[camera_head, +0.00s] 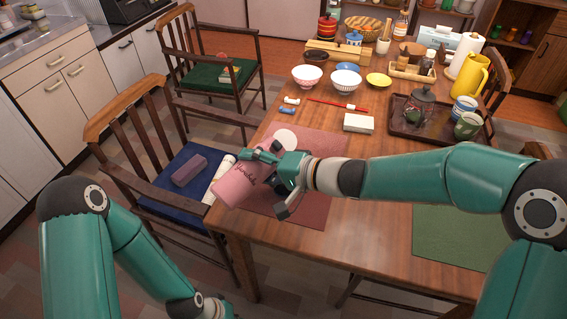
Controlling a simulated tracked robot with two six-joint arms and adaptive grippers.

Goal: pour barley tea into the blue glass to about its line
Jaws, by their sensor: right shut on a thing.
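My right gripper (270,180) is shut on a pink container (238,187) with dark script on its side. The container is tilted, its lower left end out past the table's left edge, above the chair side. Its opening and contents cannot be made out. I cannot pick out a blue glass for certain; a blue-and-white cup (464,107) stands on the dark tray (408,131) at the right. A yellow pitcher (470,76) stands behind that tray. No barley tea shows clearly. My left arm hangs low at the left, and its gripper is out of the frame.
Bowls, a red chopstick pair (338,105) and a white box (358,123) lie behind. A chair with a blue cushion (180,200) stands left. The green placemat (455,236) is partly bare.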

